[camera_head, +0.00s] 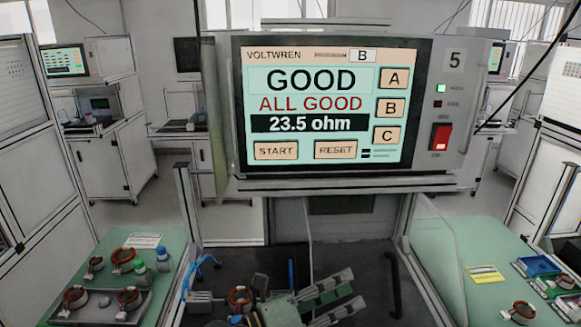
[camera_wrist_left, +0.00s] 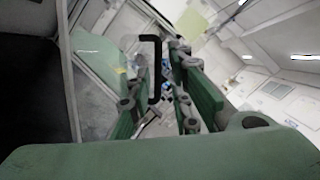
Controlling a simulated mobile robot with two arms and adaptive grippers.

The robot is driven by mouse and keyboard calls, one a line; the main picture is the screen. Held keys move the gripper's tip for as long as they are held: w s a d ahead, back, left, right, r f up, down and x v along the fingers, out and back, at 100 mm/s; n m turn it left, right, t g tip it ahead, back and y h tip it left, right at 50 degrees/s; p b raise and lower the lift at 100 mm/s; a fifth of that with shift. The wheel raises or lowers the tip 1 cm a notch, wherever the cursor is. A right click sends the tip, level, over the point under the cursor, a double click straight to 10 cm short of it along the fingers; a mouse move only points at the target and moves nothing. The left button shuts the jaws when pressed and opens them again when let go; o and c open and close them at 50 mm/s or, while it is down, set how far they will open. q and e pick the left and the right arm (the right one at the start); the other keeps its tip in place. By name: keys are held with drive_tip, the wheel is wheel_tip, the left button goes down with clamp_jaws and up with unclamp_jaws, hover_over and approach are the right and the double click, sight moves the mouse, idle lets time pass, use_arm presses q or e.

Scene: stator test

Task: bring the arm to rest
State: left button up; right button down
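My left gripper (camera_head: 354,290) is low in the middle of the head view, over the dark bench below the tester. Its two grey fingers point right and stand apart, with nothing between them. The left wrist view also shows the green and grey fingers (camera_wrist_left: 162,85) apart and empty. A copper-coloured stator (camera_head: 240,297) sits left of the gripper, by a fixture with blue clips (camera_head: 202,272). The tester screen (camera_head: 318,107) reads GOOD, ALL GOOD, 23.5 ohm, with B at the top. My right gripper is not in view.
On the left green table, a grey tray (camera_head: 100,313) holds stators, with more stators and two bottles (camera_head: 162,259) behind. The right green table has a yellow label (camera_head: 485,274), small bins (camera_head: 540,266) and a stator (camera_head: 522,311). A black handle (camera_head: 393,285) stands right of the gripper.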

use_arm(q)
drive_tip(key=w+a+n+t+y, duration=0.2)
drive_tip(key=a+n+t+y, duration=0.5)
drive_tip(key=n, duration=0.4)
drive_tip(key=w+a+n+t+y, duration=0.3)
drive_tip(key=a+n+t+y, duration=0.1)
drive_tip(key=a+n, duration=0.6)
drive_tip(key=s+a+f+n+g+y, duration=0.4)
drive_tip(key=s+a+f+n+y, duration=0.25)
drive_tip(key=a+f+n, duration=0.45)
drive_tip(key=s+a+f+n+g, duration=0.25)
drive_tip(key=s+f+g, duration=0.3)
drive_tip(key=s, duration=0.55)
drive_tip(key=s+a+f+n+g, duration=0.2)
drive_tip(key=s+f+n+g, duration=0.3)
drive_tip(key=s, duration=0.6)
wheel_tip(320, 180, down, 27)
drive_tip(key=s+m+g, duration=0.1)
drive_tip(key=s+m, duration=0.1)
drive_tip(key=s+a+f+g, duration=0.1)
drive_tip(key=s+a+f, duration=0.2)
drive_tip(key=s+f, duration=1.4)
drive_tip(key=shift+s+f+b, duration=0.2)
drive_tip(key=shift+f+b, duration=0.25)
